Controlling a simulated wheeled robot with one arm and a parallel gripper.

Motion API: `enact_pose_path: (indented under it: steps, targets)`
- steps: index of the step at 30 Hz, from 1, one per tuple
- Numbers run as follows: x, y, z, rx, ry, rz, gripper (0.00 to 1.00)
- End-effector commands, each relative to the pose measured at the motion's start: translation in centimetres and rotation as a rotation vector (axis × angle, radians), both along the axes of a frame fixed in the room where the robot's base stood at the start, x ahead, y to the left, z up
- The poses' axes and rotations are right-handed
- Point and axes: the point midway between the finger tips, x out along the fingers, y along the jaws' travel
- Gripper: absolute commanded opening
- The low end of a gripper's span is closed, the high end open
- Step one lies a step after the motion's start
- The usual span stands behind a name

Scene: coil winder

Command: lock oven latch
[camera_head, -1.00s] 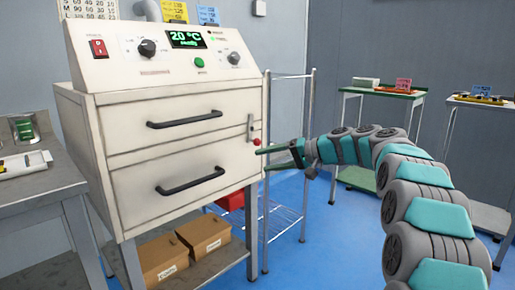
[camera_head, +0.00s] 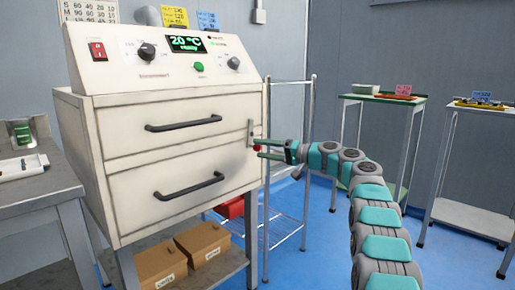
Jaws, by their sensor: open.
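The oven (camera_head: 170,125) is a cream cabinet on a stand, with two drawer fronts, each with a black bar handle, and a control panel reading 20 °C. Its latch (camera_head: 251,132) is a small metal piece on the right edge of the front, with a red knob (camera_head: 257,148) at its lower end. My gripper (camera_head: 258,148) reaches in from the right with its two green fingers spread. The fingertips point left, one above and one below the red knob. I cannot tell whether they touch it.
A wire shelf rack (camera_head: 288,215) stands right behind the oven's side. Two small tables (camera_head: 380,98) stand at the back right. A grey bench (camera_head: 45,190) is at left. Cardboard boxes (camera_head: 203,242) sit under the oven. Blue floor is open at front right.

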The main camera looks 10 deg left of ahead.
Motion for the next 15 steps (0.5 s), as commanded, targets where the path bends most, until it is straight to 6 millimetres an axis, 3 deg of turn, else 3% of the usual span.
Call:
enact_pose_path:
  steps: [6, 15]
  targets:
    - [0.6, 1.7, 0.2, -0.001, -0.002, -0.001, 0.66]
    - [0.7, 2.1, 0.1, 0.000, 0.000, -0.002, 0.66]
